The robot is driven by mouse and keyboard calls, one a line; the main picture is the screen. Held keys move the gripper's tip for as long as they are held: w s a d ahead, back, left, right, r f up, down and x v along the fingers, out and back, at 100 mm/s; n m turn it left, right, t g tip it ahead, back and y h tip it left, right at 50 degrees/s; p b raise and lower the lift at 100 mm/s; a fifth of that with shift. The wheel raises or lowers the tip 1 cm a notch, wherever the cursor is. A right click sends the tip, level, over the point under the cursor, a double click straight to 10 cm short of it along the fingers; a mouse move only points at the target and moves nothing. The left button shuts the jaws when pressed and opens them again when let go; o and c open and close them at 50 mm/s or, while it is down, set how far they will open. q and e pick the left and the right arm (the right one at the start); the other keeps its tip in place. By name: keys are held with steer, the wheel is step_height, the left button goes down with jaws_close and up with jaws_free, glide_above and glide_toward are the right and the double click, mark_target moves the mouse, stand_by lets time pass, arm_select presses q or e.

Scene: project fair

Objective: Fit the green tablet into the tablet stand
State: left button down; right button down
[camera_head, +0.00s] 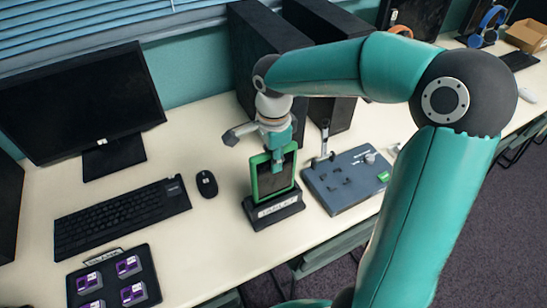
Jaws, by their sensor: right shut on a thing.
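The green tablet (264,183), dark with a bright green frame, stands nearly upright in the middle of the desk. Its lower edge meets the dark tablet stand (275,209), which has a light label on its front. I cannot tell whether the lower edge is fully down in the slot. My right gripper (278,151) reaches down from above and is shut on the tablet's upper edge. The fingers partly cover the tablet's top. My left gripper is not in view.
A grey-blue board with a small post (345,180) stands close to the right of the stand. A mouse (207,184) and keyboard (121,216) lie to the left. Dark computer towers (262,50) stand behind. A tray of purple items (73,292) is at the front left.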

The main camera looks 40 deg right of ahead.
steer(key=shift+f, duration=0.2)
stand_by(0.4)
steer(key=shift+f+b, duration=0.9)
steer(key=shift+b, duration=0.05)
steer(key=shift+f, duration=0.2)
steer(key=shift+f+b, duration=0.55)
steer(key=shift+b, duration=0.15)
steer(key=shift+f, duration=0.25)
stand_by(0.3)
steer(key=shift+f+b, duration=0.45)
steer(key=shift+b, duration=0.2)
steer(key=c, duration=1)
jaws_free()
